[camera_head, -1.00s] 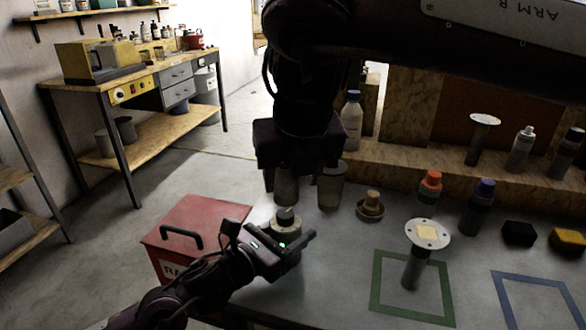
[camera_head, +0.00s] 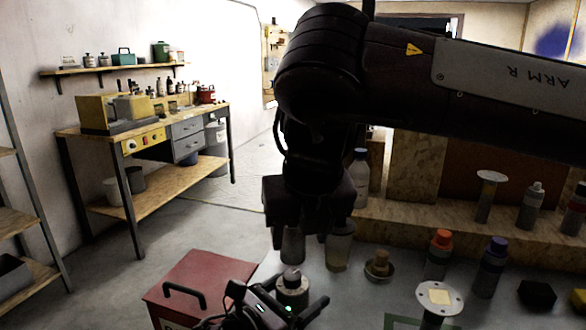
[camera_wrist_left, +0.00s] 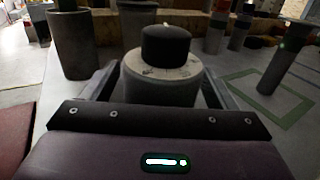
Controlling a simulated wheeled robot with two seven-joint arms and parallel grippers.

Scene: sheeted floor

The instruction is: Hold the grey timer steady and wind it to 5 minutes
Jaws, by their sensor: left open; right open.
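The grey timer (camera_head: 293,287) stands upright on the grey work surface, a squat round body with a pale marked dial and a dark knob on top. In the left wrist view the timer (camera_wrist_left: 162,88) fills the middle, its black knob (camera_wrist_left: 166,45) clear. My left gripper (camera_head: 279,298) is open, with its fingers on either side of the timer's body; contact cannot be made out. My right gripper (camera_head: 301,228) is open and points down above and behind the timer in the head view; its dark fingertips are hard to make out.
A red box (camera_head: 203,275) stands left of the timer. Two cup-like containers, one of them at the right (camera_head: 339,248), and a small dish with a knob-like piece (camera_head: 379,267) stand behind. An orange-capped bottle (camera_head: 439,256) and a round-topped post (camera_head: 440,298) are further right.

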